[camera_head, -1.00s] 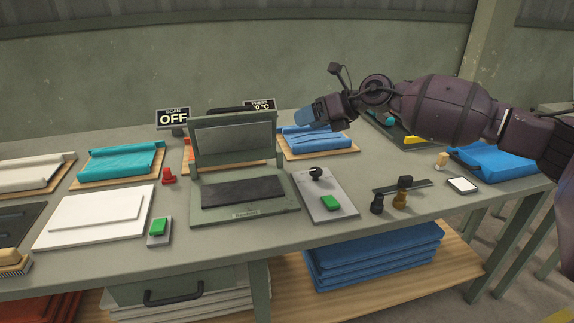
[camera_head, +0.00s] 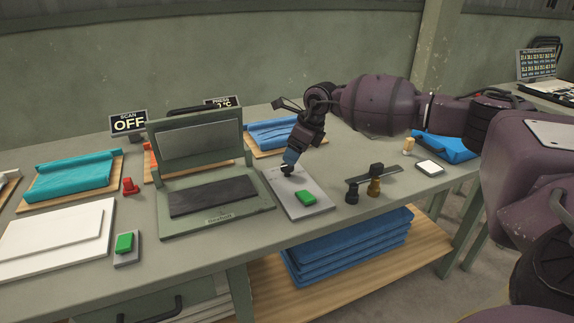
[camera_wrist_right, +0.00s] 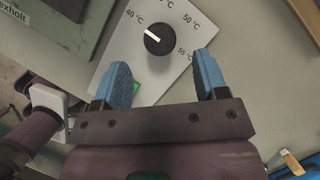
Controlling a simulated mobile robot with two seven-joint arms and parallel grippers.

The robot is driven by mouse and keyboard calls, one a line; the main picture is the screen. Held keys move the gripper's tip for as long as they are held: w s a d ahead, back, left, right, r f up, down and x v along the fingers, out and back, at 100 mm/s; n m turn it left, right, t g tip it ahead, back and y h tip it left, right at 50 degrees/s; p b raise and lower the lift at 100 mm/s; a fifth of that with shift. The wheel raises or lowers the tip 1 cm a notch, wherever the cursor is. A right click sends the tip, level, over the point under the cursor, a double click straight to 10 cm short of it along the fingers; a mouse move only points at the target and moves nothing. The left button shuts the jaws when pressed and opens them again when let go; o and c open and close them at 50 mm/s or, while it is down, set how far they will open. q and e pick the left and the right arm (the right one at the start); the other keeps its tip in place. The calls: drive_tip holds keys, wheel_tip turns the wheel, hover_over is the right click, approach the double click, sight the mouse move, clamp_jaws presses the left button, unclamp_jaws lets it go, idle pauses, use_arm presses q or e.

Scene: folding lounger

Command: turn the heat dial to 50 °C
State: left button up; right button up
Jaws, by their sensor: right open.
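The heat dial (camera_wrist_right: 159,40) is a round black knob on a light grey panel (camera_wrist_right: 118,50). In the right wrist view its white pointer aims up-left, near the 40 °C mark; the 50 °C mark is to the upper right. In the head view the dial (camera_head: 287,169) sits at the panel's back end. My right gripper (camera_head: 290,158) points down at it from above. In the right wrist view its blue fingers (camera_wrist_right: 162,72) are open, with the dial just beyond the tips, roughly between their lines. Contact cannot be told. My left gripper is not in view.
A green button (camera_head: 305,197) is on the same panel. The press (camera_head: 215,205) stands open to the left. The press display (camera_head: 222,103) is partly hidden; only "0 °C" reads clearly. Black and brass pieces (camera_head: 374,187) stand to the right.

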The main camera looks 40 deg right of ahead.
sight(289, 166)
drive_tip(key=x, duration=0.4)
drive_tip(key=shift+b, duration=0.35)
drive_tip(key=shift+w+a+f, duration=0.2)
drive_tip(key=shift+f, duration=0.3)
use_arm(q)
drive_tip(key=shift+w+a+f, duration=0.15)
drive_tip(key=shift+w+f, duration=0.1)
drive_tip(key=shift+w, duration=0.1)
